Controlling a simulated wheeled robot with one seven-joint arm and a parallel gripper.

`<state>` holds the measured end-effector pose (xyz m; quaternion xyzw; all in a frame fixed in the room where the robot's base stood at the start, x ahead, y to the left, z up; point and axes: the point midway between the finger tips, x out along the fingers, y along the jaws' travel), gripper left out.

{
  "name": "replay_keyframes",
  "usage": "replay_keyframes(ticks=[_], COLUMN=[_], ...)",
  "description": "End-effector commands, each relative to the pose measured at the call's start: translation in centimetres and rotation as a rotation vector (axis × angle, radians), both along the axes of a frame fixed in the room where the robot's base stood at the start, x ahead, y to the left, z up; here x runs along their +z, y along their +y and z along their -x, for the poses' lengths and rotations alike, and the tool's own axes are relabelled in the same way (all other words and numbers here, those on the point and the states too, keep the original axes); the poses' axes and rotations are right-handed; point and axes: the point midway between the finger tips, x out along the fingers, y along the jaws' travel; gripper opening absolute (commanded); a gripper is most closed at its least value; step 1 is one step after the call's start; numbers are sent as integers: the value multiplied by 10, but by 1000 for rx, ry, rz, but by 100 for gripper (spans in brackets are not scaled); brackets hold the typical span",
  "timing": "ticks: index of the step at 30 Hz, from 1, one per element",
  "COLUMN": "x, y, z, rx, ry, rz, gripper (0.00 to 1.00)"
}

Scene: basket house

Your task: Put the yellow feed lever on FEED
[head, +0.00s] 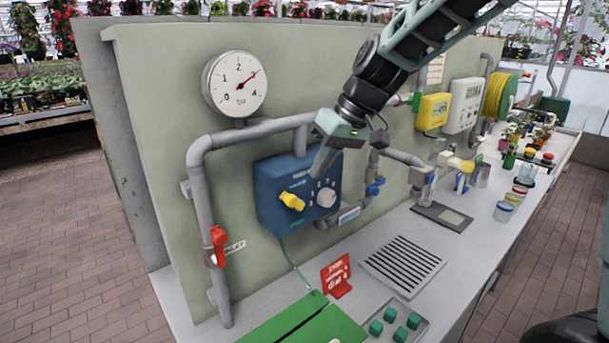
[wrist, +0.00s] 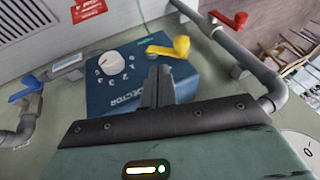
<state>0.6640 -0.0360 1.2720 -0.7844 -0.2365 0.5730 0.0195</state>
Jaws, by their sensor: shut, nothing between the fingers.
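The yellow feed lever (head: 292,201) sits on the front of a blue box (head: 270,215) fixed to the panel. In the head view it slants down to the right. In the wrist view, the yellow lever (wrist: 170,48) lies just beyond and right of my fingertips. My gripper (head: 320,172) is shut and empty in front of the box's upper part, apart from the lever as far as I can tell. My closed fingers (wrist: 155,72) also show in the wrist view. I cannot read a FEED mark in either view.
A white numbered knob (head: 326,197) sits right of the lever on the box. Grey pipes with a red valve handle (head: 218,245) and a blue one (head: 375,187) flank it. A pressure gauge (head: 236,84) hangs above. A red sign (head: 336,277) stands on the bench below.

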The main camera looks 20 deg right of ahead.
Motion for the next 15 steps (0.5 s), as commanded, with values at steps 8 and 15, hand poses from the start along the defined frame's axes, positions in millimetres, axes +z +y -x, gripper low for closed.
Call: replay_keyframes(ticks=[8,15], x=[-23,-30], y=[29,35], z=[5,6], rx=[2,2], ry=[2,-1], rz=[0,0], gripper=[0,0])
